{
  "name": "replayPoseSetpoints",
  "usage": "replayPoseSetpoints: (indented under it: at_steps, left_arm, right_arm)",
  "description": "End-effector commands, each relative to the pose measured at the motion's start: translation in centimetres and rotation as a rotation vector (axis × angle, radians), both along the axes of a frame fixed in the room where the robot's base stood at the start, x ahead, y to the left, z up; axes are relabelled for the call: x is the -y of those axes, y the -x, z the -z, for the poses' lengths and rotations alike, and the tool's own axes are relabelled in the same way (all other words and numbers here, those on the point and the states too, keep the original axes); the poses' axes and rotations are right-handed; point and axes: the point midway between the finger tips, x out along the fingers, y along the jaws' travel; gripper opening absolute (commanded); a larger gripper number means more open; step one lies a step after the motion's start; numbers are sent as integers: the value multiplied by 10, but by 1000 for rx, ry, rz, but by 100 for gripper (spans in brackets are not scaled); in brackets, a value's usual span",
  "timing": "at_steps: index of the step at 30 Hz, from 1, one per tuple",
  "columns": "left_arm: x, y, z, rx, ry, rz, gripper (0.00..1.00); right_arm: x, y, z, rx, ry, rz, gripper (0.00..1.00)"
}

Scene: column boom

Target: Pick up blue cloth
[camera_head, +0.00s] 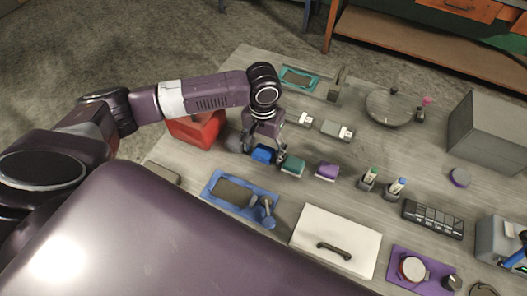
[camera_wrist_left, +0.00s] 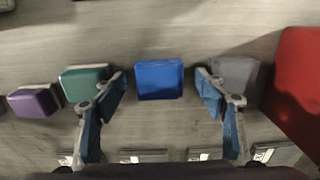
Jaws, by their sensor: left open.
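The blue cloth (camera_head: 263,154) is a small folded, block-like piece lying on the grey wooden table. It also shows in the left wrist view (camera_wrist_left: 159,80), near the middle. My left gripper (camera_head: 263,147) points down over it from the far side. In the left wrist view the open fingers (camera_wrist_left: 161,82) stand on either side of the cloth, with a gap to it on both sides. Nothing is held. The height of the fingertips over the table is hard to tell. My right gripper does not show.
A teal cloth (camera_head: 292,166) and a purple cloth (camera_head: 327,171) lie to the right of the blue one. A grey cloth (camera_wrist_left: 236,77) lies close by the other finger. A red bin (camera_head: 197,129) stands left. A blue tray (camera_head: 239,193) lies in front.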

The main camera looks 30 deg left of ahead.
Motion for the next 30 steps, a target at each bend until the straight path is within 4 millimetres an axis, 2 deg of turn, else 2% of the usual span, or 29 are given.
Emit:
replayPoseSetpoints:
  at_steps: [3, 15, 25, 30]
  left_arm:
    - [0, 0, 0, 0, 0, 1, 65]
    - [0, 0, 0, 0, 0, 1, 21]
    - [0, -1, -4, 1, 0, 1, 20]
    - [1, -1, -20, 3, 1, 1, 20]
  right_arm:
    - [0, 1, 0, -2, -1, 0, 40]
    - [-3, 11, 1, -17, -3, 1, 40]
    - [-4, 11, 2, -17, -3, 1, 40]
    - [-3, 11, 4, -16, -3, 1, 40]
